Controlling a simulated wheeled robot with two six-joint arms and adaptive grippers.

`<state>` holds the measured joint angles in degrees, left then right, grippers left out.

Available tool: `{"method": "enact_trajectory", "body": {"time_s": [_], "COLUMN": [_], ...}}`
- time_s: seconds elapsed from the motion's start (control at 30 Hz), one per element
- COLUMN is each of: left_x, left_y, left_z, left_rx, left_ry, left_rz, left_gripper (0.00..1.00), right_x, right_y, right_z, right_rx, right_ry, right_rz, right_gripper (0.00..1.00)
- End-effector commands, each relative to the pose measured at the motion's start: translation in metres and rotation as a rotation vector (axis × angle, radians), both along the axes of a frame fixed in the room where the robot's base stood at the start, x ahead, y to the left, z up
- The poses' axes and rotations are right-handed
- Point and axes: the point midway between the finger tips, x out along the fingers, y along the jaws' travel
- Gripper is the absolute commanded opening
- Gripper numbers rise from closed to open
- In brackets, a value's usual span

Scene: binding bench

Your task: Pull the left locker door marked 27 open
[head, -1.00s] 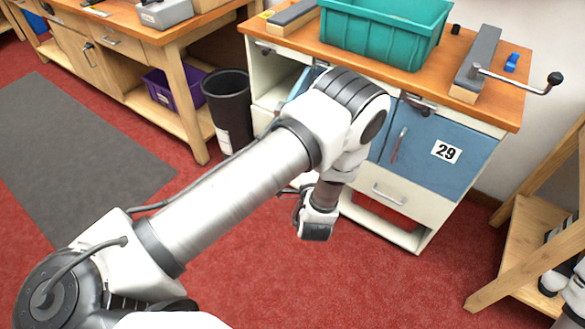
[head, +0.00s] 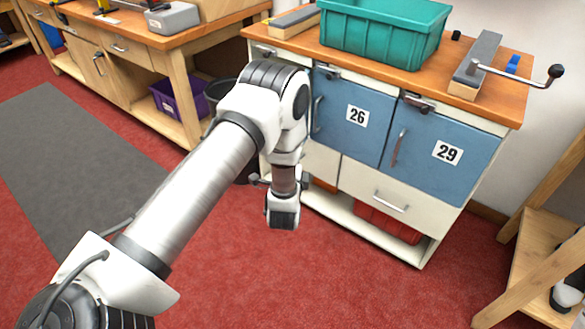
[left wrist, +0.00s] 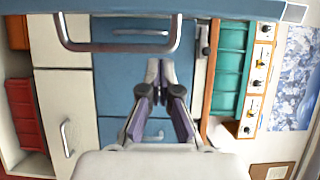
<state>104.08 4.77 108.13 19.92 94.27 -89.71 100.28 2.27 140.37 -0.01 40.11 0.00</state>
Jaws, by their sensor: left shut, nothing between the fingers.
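The left door marked 27 cannot be read anywhere; my left arm covers the cabinet's left part in the head view. In the left wrist view, turned sideways, a bar handle (left wrist: 120,47) is close at the top. A blue panel edge (left wrist: 245,8) above it seems to belong to a door standing out from the front; no number shows. My left gripper (left wrist: 160,76) is shut and empty, below that handle in the picture and apart from it. In the head view its fingers are hidden behind my arm. My right gripper does not show.
Blue doors 26 (head: 370,98) and 29 (head: 428,165) are closed. Below is a white drawer (head: 365,188). A teal bin (head: 385,38) and a crank tool (head: 515,75) are on top. A wooden stand (head: 535,230) is at right. Red floor in front is clear.

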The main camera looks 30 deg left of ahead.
Motion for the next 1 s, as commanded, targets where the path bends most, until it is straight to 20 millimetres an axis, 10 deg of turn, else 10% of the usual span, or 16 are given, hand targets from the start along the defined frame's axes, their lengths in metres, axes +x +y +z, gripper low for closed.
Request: {"method": "enact_trajectory", "body": {"time_s": [0.2,0.67,1.0], "left_x": [-0.008,-0.01,-0.019], "left_y": [0.034,0.043,0.103], "left_z": [0.0,0.001,0.003], "left_rx": [-0.001,-0.001,-0.001], "left_ry": [0.0,0.0,0.0], "left_rz": [0.004,0.003,0.005], "left_gripper": [0.0,0.0,0.0], "right_x": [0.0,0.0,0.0], "right_y": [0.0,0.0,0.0], "right_z": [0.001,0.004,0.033], "right_rx": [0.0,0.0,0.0], "right_ry": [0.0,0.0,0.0], "right_rz": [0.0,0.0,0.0], "right_gripper": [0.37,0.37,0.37]}}
